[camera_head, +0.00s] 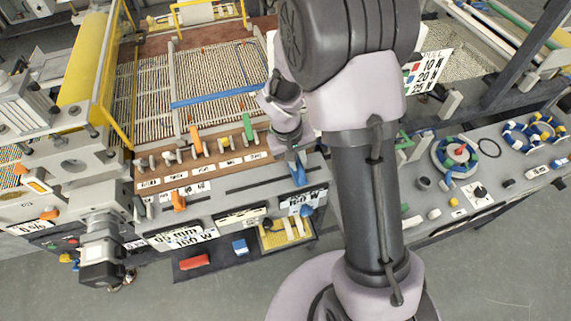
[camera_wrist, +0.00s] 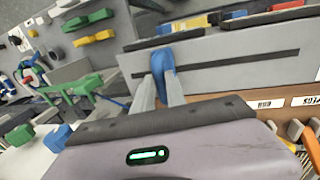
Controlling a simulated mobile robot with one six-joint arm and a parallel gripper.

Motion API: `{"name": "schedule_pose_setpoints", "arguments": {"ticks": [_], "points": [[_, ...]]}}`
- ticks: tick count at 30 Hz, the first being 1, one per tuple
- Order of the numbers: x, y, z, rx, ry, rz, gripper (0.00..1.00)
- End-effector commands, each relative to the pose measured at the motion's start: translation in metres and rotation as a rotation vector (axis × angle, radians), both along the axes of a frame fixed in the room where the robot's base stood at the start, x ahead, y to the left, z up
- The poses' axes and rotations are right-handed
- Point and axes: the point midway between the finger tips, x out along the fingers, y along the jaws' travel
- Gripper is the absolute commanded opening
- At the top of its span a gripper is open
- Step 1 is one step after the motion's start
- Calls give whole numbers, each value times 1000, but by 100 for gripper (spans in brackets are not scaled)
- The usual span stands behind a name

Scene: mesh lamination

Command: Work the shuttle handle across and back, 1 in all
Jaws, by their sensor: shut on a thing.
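The shuttle handle (camera_head: 298,174) is a blue upright grip on the grey front panel (camera_head: 245,196). It stands at the right part of a long dark slot in the head view. The blue grip also shows in the wrist view (camera_wrist: 163,58), near the left end of the slot (camera_wrist: 240,65). My gripper (camera_wrist: 164,78) is shut on it, with a pale finger on each side. In the head view my gripper (camera_head: 296,157) is over the handle, partly hidden by my arm. A blue bar (camera_head: 220,97) lies across the mesh bed (camera_head: 215,75).
A row of coloured levers, orange (camera_head: 195,138) and green (camera_head: 248,126) among them, stands behind the slot. Another orange handle (camera_head: 178,201) is left of it. A yellow tray (camera_head: 286,232) is in front.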

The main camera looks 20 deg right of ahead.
Motion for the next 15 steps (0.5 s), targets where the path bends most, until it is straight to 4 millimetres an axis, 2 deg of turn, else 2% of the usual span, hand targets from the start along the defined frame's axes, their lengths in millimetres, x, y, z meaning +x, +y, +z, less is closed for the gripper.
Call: {"name": "schedule_pose_setpoints", "arguments": {"ticks": [9,10,12,13,15], "points": [[2,-4,1,0,-6,2,0],[2,-4,1,0,-6,2,18],[1,-4,1,0,-5,2,32],[1,-4,1,0,-5,2,38],[1,-4,1,0,-4,2,38]]}}
